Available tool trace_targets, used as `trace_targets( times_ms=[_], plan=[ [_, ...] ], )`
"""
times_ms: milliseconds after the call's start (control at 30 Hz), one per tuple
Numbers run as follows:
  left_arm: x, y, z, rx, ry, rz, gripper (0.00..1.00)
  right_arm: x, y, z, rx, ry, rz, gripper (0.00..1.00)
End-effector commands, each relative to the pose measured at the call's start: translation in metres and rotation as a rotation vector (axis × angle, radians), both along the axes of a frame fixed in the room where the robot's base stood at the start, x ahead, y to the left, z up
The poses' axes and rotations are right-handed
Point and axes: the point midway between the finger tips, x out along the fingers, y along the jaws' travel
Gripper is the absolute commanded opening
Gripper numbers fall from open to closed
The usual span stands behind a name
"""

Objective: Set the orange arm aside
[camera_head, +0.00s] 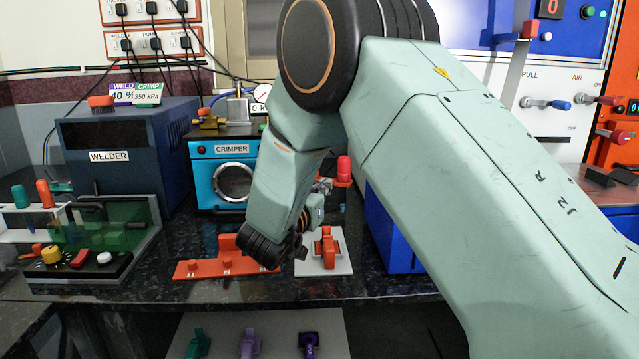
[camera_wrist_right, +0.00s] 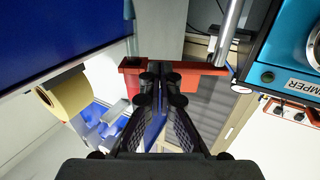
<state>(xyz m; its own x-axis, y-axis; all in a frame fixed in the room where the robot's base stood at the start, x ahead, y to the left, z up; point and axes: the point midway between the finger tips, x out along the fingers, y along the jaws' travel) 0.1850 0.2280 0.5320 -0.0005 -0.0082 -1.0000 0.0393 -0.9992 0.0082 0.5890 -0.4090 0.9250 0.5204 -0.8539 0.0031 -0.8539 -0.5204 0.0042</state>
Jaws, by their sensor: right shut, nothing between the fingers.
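A small orange piece (camera_head: 327,246) stands upright on a white plate (camera_head: 342,262) on the dark bench, just right of my right wrist. It looks like the orange arm. My right arm comes down from the upper right, and its wrist hangs over the bench. My right gripper (camera_wrist_right: 163,82) is shut and empty in the wrist view. In that view an orange-red bar (camera_wrist_right: 205,67) runs across behind the fingertips. I cannot tell whether the fingers touch it. My left gripper is out of view.
An orange base with pegs (camera_head: 205,268) lies left of the plate. The blue crimper (camera_head: 205,178), the dark welder (camera_head: 105,155) and a control panel (camera_head: 80,268) stand behind and left. A blue box (camera_head: 395,235) stands right. Green, purple and dark pieces stand on a lower white shelf (camera_head: 275,325).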

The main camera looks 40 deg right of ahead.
Motion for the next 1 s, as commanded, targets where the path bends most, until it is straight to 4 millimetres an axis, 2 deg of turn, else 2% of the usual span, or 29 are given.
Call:
trace_targets(
  times_ms=[33,233,500,1000],
  plan=[
    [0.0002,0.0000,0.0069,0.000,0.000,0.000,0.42,-0.0010,-0.0054,0.0040,0.000,0.001,0.017,0.00],
    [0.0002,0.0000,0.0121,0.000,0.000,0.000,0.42,0.0005,-0.0127,0.0028,-0.004,0.002,0.119,0.00],
    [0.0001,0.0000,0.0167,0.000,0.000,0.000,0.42,0.0012,-0.0116,0.0012,0.004,0.000,0.221,0.00],
    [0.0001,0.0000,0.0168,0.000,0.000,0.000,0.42,0.0014,-0.0108,0.0003,0.004,-0.001,0.233,0.00]
  ],
)
